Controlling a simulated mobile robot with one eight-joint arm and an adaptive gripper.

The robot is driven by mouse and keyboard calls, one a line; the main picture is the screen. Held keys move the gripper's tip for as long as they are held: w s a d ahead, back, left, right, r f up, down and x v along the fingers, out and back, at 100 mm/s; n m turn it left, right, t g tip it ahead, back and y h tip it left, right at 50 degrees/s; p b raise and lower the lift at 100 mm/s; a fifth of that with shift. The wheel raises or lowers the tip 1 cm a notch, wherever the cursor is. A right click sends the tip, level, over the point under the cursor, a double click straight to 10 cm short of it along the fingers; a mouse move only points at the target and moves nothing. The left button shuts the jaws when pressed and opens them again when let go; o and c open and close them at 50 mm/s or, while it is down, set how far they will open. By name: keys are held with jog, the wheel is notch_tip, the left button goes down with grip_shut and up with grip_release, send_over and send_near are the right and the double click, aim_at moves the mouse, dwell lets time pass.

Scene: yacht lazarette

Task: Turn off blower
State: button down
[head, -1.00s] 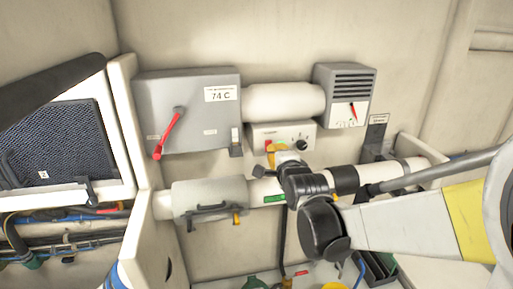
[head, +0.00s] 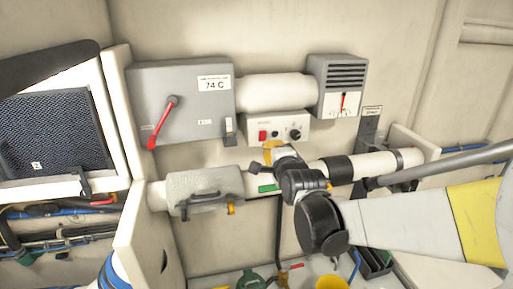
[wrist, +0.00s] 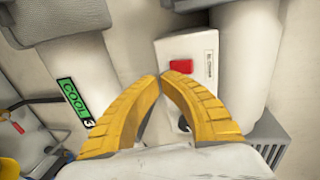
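A small white control box (head: 283,127) is on the wall below the white duct, with a red rocker switch (head: 263,135) at its left and a black knob (head: 295,134) at its right. In the wrist view the red switch (wrist: 181,66) sits beside a label too small to read surely. My gripper (head: 270,146) is just below the box's lower edge. Its yellow fingers (wrist: 163,77) are closed with tips together and nothing visible between them. The tips appear just short of the red switch; contact cannot be told. The fingers partly hide the box and its knob.
A grey box with a red lever (head: 162,122) and a "74 C" label is at the left. A grey louvred vent (head: 338,82) with a red indicator is at the right. A white pipe (head: 375,164) runs below, with a green "COOL" label (wrist: 74,103).

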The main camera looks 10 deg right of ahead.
jog(key=shift+s+f+b, duration=0.5)
jog(key=shift+s+f, duration=0.4)
jog(key=shift+s, duration=4.8)
jog(key=s+f+n+g+b, duration=0.3)
jog(key=s+f+n+b, duration=0.3)
jog(key=f+b, duration=0.4)
jog(key=s+f+n+g+b, duration=0.2)
jog(key=s+f+n+b, duration=0.4)
jog(key=f+b, duration=0.4)
jog(key=s+f+n+g+b, duration=0.3)
jog(key=s+f+n+b, duration=0.3)
jog(key=f, duration=1.3)
jog(key=s+b, duration=0.2)
jog(key=b, duration=0.2)
jog(key=shift+a+g, duration=0.3)
jog(key=shift+a, duration=0.1)
